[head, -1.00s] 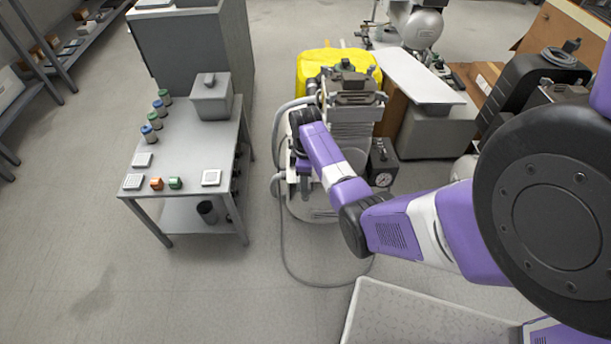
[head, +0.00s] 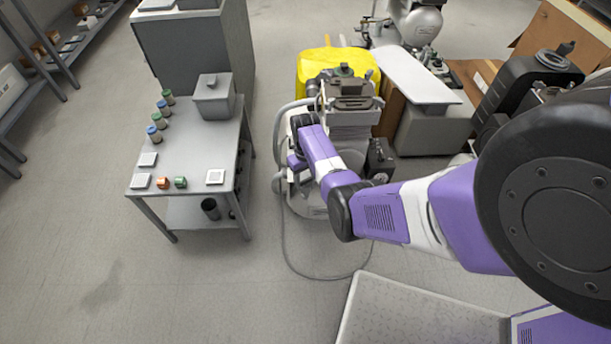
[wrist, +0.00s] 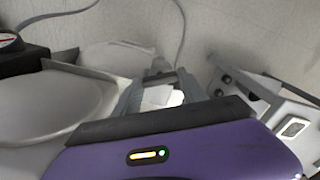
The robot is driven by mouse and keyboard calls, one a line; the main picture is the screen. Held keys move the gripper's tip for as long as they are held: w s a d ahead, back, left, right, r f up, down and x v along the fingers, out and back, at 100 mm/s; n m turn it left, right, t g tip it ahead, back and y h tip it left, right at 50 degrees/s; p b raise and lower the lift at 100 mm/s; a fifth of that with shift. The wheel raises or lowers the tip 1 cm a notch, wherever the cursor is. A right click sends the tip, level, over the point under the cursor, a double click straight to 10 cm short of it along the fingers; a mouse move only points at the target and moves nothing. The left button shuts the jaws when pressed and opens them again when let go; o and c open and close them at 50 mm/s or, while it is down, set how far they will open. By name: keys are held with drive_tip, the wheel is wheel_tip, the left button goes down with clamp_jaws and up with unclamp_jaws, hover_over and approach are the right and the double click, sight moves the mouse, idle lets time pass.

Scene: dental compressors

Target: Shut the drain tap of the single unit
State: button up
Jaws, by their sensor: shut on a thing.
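The single unit is a compressor (head: 352,118) with a grey finned head, standing on the floor at the picture's middle in the head view. Its pale rounded tank (wrist: 45,105) fills the left of the wrist view. My arm reaches down to the unit's left side, and the arm hides most of my gripper in the head view. In the wrist view my gripper (wrist: 160,92) has its two grey fingers around a small pale piece (wrist: 158,97), low beside the tank. This seems to be the drain tap; its handle position cannot be made out.
A grey table (head: 190,140) with jars and small blocks stands left of the unit. A hose (head: 290,262) loops on the floor in front. A black box with a gauge (head: 380,160) and a grey cabinet (head: 425,130) stand at right. Open floor lies at front left.

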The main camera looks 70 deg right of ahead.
sight(305, 180)
drive_tip(key=m+p, duration=0.1)
drive_tip(key=m, duration=0.4)
drive_tip(key=shift+m, duration=0.4)
idle(0.3)
drive_tip(key=o, duration=1.4)
drive_tip(key=shift+c, duration=0.2)
wheel_tip(305, 180, up, 8)
drive_tip(key=shift+f+p, duration=0.1)
drive_tip(key=shift+p, duration=1)
